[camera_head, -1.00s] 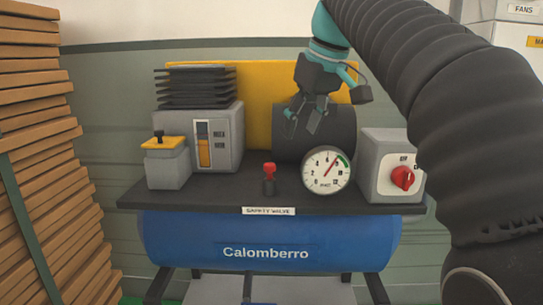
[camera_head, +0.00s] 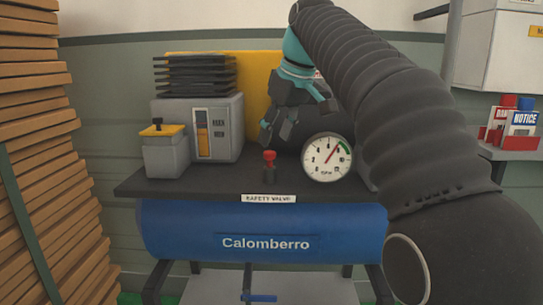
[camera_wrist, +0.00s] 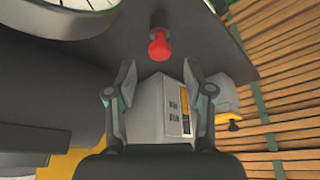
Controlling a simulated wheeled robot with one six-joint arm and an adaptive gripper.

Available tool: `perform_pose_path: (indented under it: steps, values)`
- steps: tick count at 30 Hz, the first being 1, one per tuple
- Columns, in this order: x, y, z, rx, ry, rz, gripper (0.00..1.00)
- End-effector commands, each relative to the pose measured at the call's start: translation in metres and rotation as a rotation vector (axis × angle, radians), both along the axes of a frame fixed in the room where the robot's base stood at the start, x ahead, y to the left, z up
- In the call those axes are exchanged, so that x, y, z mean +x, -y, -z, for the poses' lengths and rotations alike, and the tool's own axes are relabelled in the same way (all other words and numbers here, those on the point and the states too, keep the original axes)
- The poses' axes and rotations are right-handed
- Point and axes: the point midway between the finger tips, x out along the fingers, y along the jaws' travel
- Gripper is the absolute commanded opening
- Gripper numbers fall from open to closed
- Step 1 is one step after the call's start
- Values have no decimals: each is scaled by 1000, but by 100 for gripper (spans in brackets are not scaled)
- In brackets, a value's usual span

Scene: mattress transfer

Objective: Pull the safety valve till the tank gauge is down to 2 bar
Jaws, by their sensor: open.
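The safety valve (camera_head: 269,157) is a small red knob on a dark stem, upright on the compressor's dark top plate behind the "SAFETY VALVE" label (camera_head: 268,198). In the wrist view the red knob (camera_wrist: 159,45) lies just beyond my fingertips, centred between them. My gripper (camera_head: 274,132) is open and empty, a little above and behind the valve, apart from it; it also shows in the wrist view (camera_wrist: 159,75). The round white tank gauge (camera_head: 327,157) stands right of the valve. Its red needle points to the upper right, near a green arc; the exact reading is too small to tell.
A grey box (camera_head: 200,130) with a yellow level window and a smaller yellow-topped box (camera_head: 166,152) stand left of the valve. The blue tank (camera_head: 262,232) is below. Stacked planks (camera_head: 35,150) line the left side. A shelf with red and blue bottles (camera_head: 515,120) is at right.

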Motion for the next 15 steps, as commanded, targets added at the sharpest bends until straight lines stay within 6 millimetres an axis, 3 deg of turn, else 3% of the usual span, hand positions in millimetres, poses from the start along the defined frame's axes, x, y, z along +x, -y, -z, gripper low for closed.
perform_pose_path:
  steps: [1,6,15]
  values:
    - [2,-2,11,-1,-3,-1,52]
    - [8,-8,29,-1,-1,0,52]
    - [11,-10,38,-1,0,1,52]
